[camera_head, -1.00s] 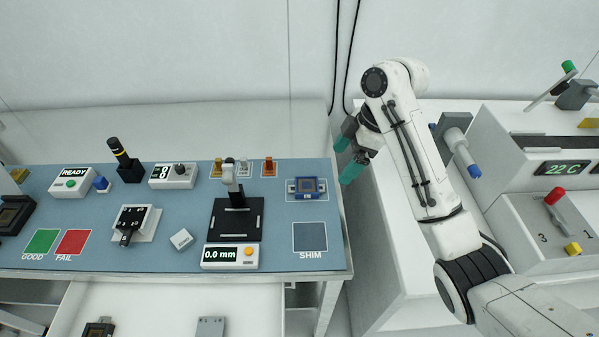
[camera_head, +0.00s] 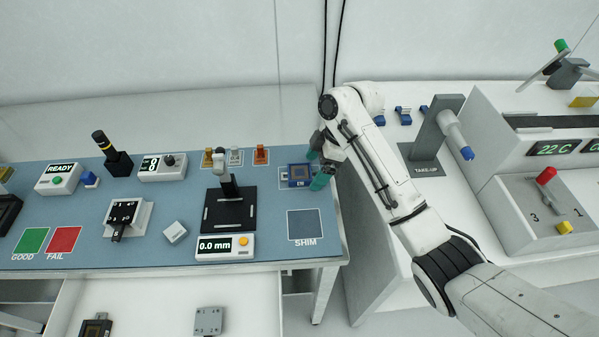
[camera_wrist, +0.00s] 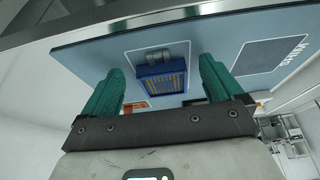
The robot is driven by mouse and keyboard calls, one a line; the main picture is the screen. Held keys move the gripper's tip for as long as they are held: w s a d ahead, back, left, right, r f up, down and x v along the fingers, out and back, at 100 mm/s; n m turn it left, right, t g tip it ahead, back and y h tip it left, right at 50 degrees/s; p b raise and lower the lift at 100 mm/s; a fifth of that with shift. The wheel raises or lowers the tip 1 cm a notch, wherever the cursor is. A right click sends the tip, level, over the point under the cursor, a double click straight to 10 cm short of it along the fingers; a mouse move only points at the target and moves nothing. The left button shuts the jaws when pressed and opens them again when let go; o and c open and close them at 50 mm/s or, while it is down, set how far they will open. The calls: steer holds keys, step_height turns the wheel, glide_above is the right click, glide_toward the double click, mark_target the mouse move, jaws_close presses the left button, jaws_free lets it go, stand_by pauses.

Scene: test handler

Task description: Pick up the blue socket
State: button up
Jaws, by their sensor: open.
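The blue socket (camera_head: 298,171) lies in a white outlined square at the right back of the blue-grey bench top. It has a brownish-gold centre. In the wrist view the blue socket (camera_wrist: 162,80) shows between and beyond my fingertips, with a grey clip-like part at its upper edge. My gripper (camera_head: 318,169) is at the socket's right side in the head view, and its green fingers partly cover that side. In the wrist view my gripper (camera_wrist: 160,85) is open, with one finger on each side of the socket and nothing between them. I cannot tell whether a finger touches it.
A black stand (camera_head: 231,207) with a post and a 0.0 mm readout (camera_head: 226,246) stands left of the socket. Small orange and white pieces (camera_head: 261,154) stand close by. The SHIM square (camera_head: 303,225) in front is bare. A white machine (camera_head: 530,150) stands right.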

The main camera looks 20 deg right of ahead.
steer(key=shift+a+f, duration=0.1)
steer(key=shift+f, duration=0.2)
steer(key=shift+c, duration=0.2)
steer(key=c, duration=1.2)
steer(key=shift+r, duration=0.1)
